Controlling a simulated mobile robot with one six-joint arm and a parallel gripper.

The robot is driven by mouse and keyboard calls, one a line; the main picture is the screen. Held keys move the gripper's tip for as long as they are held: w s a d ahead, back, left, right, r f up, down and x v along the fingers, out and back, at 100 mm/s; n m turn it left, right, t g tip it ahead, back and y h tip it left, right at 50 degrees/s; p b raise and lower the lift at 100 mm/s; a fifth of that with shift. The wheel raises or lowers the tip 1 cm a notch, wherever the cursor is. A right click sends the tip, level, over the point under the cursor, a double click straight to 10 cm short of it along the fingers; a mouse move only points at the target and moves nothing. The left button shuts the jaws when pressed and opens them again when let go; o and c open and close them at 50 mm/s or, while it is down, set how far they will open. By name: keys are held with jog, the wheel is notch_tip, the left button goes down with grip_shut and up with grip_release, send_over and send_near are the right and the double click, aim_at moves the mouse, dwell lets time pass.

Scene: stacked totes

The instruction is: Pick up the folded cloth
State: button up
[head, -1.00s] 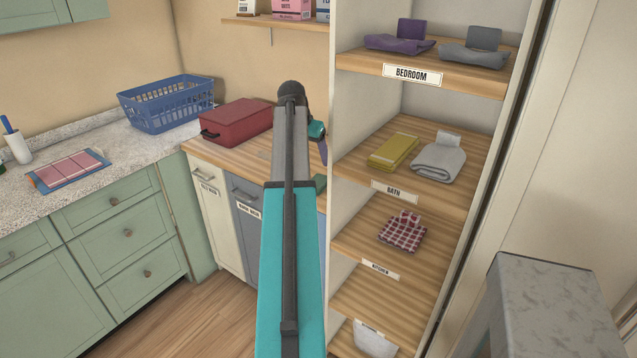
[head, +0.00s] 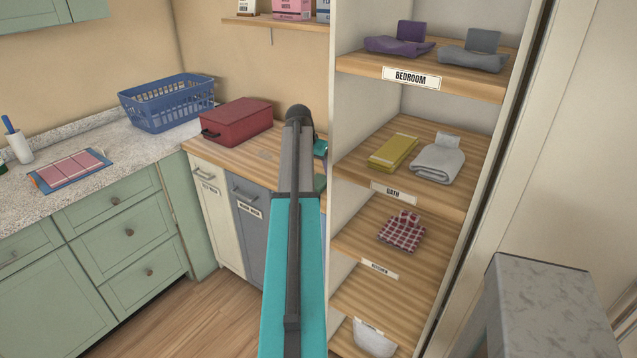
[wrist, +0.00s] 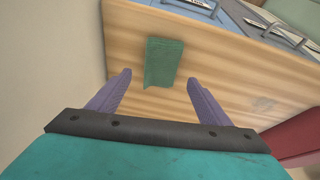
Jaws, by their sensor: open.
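A folded green cloth (wrist: 163,62) lies on the wooden counter in the wrist view, near the counter's edge. In the head view only a sliver of green (head: 320,183) shows between my arm and the shelf unit. My gripper (wrist: 158,80) is open and empty, its two purple fingers spread wide. The cloth lies just beyond the fingertips in the wrist view, roughly in line with the gap between them. How high the fingertips are above it is hard to tell. In the head view my arm and the shelf side hide most of the gripper.
The wooden counter (head: 225,150) also bears a red case (head: 237,120), which shows at the wrist view's lower right. A tall shelf unit (head: 365,65) with several folded cloths stands close at the right. A blue basket (head: 168,102) stands on the stone counter.

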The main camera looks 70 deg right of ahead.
aim_at(318, 178)
jog(key=shift+p+x, duration=1.1)
jog(key=shift+x, duration=1.5)
jog(key=shift+w, duration=0.1)
jog(key=c, duration=1.1)
jog(key=shift+r, duration=0.1)
jog(key=shift+r+b, duration=1.35)
jog(key=shift+r, duration=3.55)
